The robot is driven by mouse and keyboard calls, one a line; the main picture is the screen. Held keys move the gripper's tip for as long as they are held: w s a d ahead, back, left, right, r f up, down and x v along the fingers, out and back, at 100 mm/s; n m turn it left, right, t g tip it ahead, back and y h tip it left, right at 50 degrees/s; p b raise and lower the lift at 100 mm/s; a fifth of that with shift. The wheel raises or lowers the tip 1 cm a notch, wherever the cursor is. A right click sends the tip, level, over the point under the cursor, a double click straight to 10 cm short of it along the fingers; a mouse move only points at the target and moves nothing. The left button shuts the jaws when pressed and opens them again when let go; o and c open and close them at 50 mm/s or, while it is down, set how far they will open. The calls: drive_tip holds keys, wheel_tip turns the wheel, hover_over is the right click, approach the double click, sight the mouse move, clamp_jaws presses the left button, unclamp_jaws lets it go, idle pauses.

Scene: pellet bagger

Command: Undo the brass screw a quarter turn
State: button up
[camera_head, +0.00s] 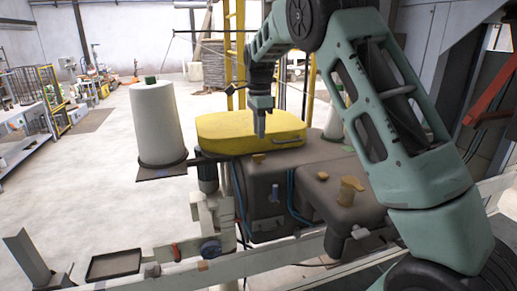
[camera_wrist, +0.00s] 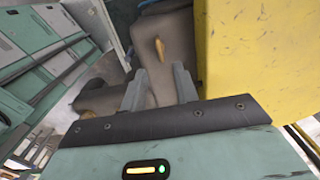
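Several brass-coloured pieces sit on the dark grey-brown housing (camera_head: 275,185). The largest, a knob-like brass piece (camera_head: 351,187), stands on the right block; a small flat one (camera_head: 322,175) lies left of it, and another (camera_head: 258,157) is by the yellow cover. I cannot tell for certain which is the brass screw. In the wrist view, an elongated brass piece (camera_wrist: 160,47) lies on the housing beyond my fingertips, apart from them. My gripper (camera_wrist: 159,76) is open and empty, its fingers spread. In the head view my gripper (camera_head: 259,132) points down in front of the yellow cover.
A yellow cover (camera_head: 225,133) with a handle stands close beside my gripper; it fills the right of the wrist view (camera_wrist: 240,50). A white cylinder (camera_head: 158,120) stands on a dark plate at left. Blue hoses run down the housing. A dark tray (camera_head: 114,265) is lower left.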

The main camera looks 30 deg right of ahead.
sight(259, 159)
wheel_tip(259, 159, down, 8)
drive_tip(key=shift+f+p, duration=0.1)
drive_tip(key=shift+p, duration=0.95)
clamp_jaws()
